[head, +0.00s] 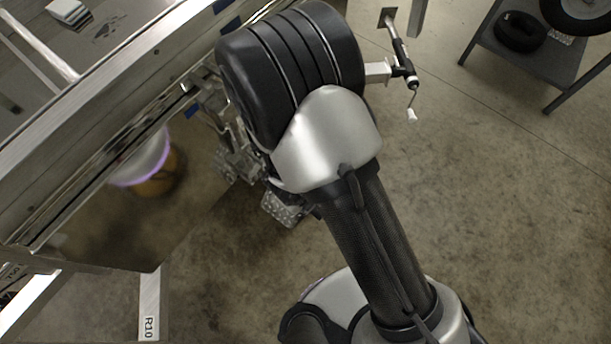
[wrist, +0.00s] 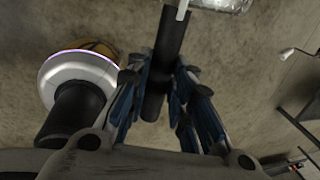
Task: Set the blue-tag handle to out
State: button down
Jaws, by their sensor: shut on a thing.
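In the wrist view my gripper (wrist: 160,85) has its blue-padded fingers on both sides of a dark, round bar-shaped handle (wrist: 172,45) and is shut on it. The handle runs from the top of the picture down between the fingers. No blue tag shows on it in this view. A small blue patch (head: 192,110) shows on the trailer's side beside my arm. I cannot tell whether it is the handle's tag.
The aluminium trailer (head: 100,125) fills the left of the head view. A jack with a crank (head: 400,60) is right of my arm. A dark shelf (head: 550,75) stands top right. Lower-right floor is clear.

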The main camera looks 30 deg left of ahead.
jog(key=c, duration=1.4)
grip_release()
jog(key=shift+s+a+r, duration=0.1)
jog(key=shift+s+r, duration=0.25)
jog(key=shift+r, duration=1.6)
jog(key=shift+s+a+r, duration=0.1)
jog(key=shift+s+r, duration=0.3)
jog(key=shift+r, duration=1.6)
jog(key=shift+s+a+r, duration=0.1)
jog(key=shift+s+r, duration=0.25)
jog(key=shift+r, duration=1.6)
